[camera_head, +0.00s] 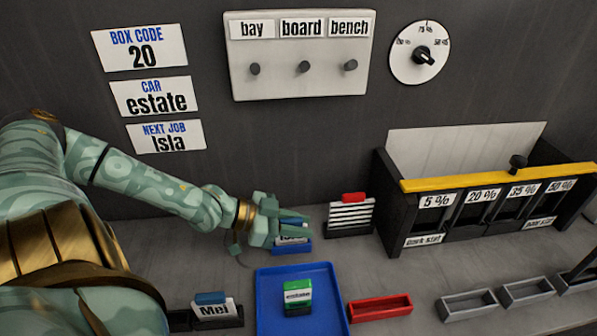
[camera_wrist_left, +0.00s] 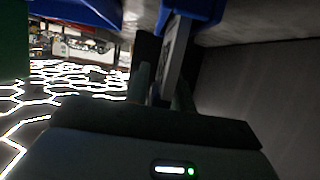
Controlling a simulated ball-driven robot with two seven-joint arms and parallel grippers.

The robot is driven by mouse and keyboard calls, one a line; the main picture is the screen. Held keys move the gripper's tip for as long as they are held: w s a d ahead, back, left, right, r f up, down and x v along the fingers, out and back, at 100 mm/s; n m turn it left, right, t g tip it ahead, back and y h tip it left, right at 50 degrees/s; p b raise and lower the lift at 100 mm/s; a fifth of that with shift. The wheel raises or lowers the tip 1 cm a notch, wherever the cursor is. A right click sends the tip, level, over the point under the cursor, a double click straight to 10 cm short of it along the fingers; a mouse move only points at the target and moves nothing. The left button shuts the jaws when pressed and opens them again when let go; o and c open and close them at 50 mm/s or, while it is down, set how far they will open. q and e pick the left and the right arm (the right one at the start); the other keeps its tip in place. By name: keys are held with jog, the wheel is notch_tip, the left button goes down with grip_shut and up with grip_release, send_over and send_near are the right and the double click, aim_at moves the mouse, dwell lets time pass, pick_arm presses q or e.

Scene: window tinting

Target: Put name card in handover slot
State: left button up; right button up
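My left gripper (camera_head: 288,225) is at a name card (camera_head: 291,238) with a blue top edge, which stands in a small blue holder (camera_head: 303,247) on the bench behind the blue tray. The fingers partly cover the card's writing. In the left wrist view the fingers (camera_wrist_left: 160,92) lie on either side of a thin grey card (camera_wrist_left: 175,55); whether they press on it is unclear. Another card (camera_head: 215,309), reading "Mel" with a blue top, stands in a dark holder at the front left. A wall sign (camera_head: 167,136) reads "NEXT JOB Isla". My right gripper is out of view.
A blue tray (camera_head: 264,315) holds a green-framed block (camera_head: 297,297). A red slot (camera_head: 380,308) and several grey slots (camera_head: 468,305) line the front right. A red-clipped card stack (camera_head: 350,212) and a yellow-edged rack (camera_head: 440,186) stand behind. The wall is close behind the gripper.

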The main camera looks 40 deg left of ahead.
pick_arm(q)
jog(key=shift+o, duration=0.6)
jog(key=shift+r, duration=0.15)
jog(key=shift+s+a+r+p, duration=0.15)
jog(key=shift+s+r+p, duration=0.1)
jog(key=shift+p, duration=0.1)
jog(key=p+v, duration=0.6)
jog(key=v, duration=0.5)
jog(key=shift+s+a, duration=0.1)
jog(key=shift+s, duration=0.05)
